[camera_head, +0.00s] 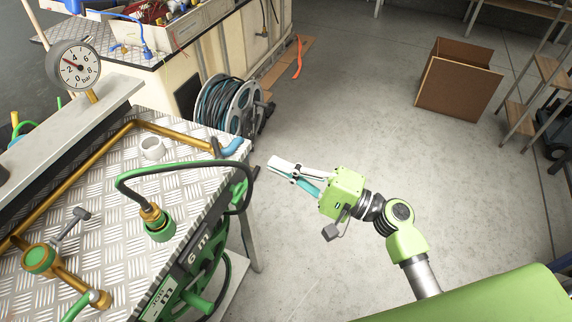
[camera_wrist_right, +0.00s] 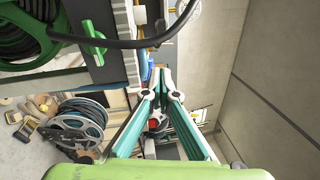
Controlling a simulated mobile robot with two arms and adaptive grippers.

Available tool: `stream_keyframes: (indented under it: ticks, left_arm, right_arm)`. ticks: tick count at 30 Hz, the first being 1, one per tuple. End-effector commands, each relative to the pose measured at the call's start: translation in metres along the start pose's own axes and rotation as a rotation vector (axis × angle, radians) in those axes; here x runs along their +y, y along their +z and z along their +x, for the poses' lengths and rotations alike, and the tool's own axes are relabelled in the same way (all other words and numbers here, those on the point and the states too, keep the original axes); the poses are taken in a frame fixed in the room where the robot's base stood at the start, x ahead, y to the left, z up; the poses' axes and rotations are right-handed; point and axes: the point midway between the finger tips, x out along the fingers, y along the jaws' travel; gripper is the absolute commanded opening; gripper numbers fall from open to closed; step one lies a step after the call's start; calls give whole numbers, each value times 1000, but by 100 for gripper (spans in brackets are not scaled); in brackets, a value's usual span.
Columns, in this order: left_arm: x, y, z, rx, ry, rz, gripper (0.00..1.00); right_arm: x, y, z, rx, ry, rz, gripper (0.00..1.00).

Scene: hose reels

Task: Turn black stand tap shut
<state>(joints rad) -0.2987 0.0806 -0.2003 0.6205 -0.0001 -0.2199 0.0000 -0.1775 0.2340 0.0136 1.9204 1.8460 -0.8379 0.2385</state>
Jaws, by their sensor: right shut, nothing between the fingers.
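A brass pipe (camera_head: 178,130) runs along the tread-plate table and ends at its right edge. There it meets a small dark part (camera_head: 216,147) and a blue spout (camera_head: 233,147); I cannot tell whether this is the black stand tap. A brass valve with a green ring (camera_head: 40,258) and a grey-black lever (camera_head: 73,228) stands at the table's left. My right gripper (camera_head: 273,163) is shut and empty, in the air just right of the blue spout and apart from it. It also shows in the wrist view (camera_wrist_right: 163,84). My left gripper is out of view.
A green hose reel (camera_head: 190,270) with a black hose stands at the table's front edge. Another reel (camera_head: 228,105) stands behind. The floor right is clear before a cardboard box (camera_head: 455,82).

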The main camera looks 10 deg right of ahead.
Motion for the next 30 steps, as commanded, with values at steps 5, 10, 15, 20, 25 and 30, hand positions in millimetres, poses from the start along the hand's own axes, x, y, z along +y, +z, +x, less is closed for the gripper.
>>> stream_keyframes:
  ticks: [5, 10, 15, 20, 25, 30]
  left_arm:
    - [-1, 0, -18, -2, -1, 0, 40]
    - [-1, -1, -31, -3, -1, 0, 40]
    - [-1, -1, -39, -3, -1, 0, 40]
    - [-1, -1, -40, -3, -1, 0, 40]
    - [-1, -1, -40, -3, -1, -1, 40]
    - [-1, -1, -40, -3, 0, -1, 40]
  right_arm:
    - [-5, 1, 42, -1, -2, 1, 0]
    - [-4, 10, 70, 0, -1, 2, 0]
    - [-2, 24, 83, 1, 0, 0, 0]
    - [0, 28, 87, 1, 1, -1, 0]
    - [0, 28, 87, 1, 1, -1, 0]
    - [0, 29, 87, 1, 1, -1, 0]
